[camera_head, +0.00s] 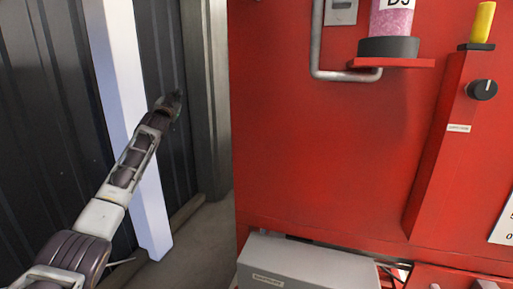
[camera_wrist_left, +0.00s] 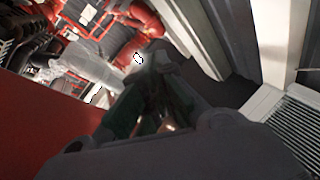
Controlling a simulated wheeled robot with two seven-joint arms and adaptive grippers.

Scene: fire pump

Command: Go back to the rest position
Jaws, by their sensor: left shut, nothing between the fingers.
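My left arm comes in from the lower left in the head view and reaches up and away. My left gripper (camera_head: 172,104) is at its end, in front of the dark corrugated wall and left of the red cabinet. It is shut and holds nothing. In the left wrist view the dark gripper (camera_wrist_left: 160,95) fills the lower middle, with its fingers pointing away. It appears apart from everything around it. My right gripper is not in either view.
A red cabinet (camera_head: 330,150) fills the right side, with a black knob (camera_head: 483,90), a yellow handle (camera_head: 483,22) and a grey pipe (camera_head: 316,50). A grey box (camera_head: 305,265) stands below. A white post (camera_head: 125,90) is close to my left arm. Red pipework (camera_wrist_left: 135,50) shows in the wrist view.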

